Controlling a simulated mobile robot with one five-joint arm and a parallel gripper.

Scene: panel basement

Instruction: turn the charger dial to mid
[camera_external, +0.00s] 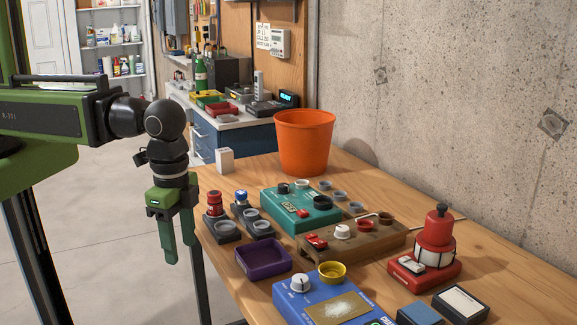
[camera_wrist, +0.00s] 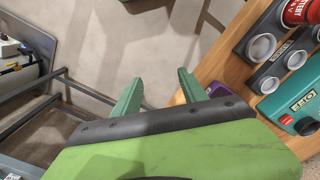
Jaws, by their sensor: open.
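A blue box (camera_external: 325,308) marked "CHA…" stands at the front of the wooden table, partly cut off by the bottom edge. Its white dial (camera_external: 300,284) is on the top left; its setting is too small to read. My gripper (camera_external: 178,252) is open and empty, fingers pointing down, off the table's left edge and apart from the dial. In the wrist view my gripper (camera_wrist: 160,92) shows two green fingers spread over the floor; the dial is out of that view.
A purple tray (camera_external: 263,259) lies left of and behind the blue box. A teal box (camera_external: 300,210), a wooden box (camera_external: 350,243) with knobs, a red beacon (camera_external: 437,235) and an orange bucket (camera_external: 304,142) crowd the table. Battery holders (camera_external: 222,231) stand near its left edge.

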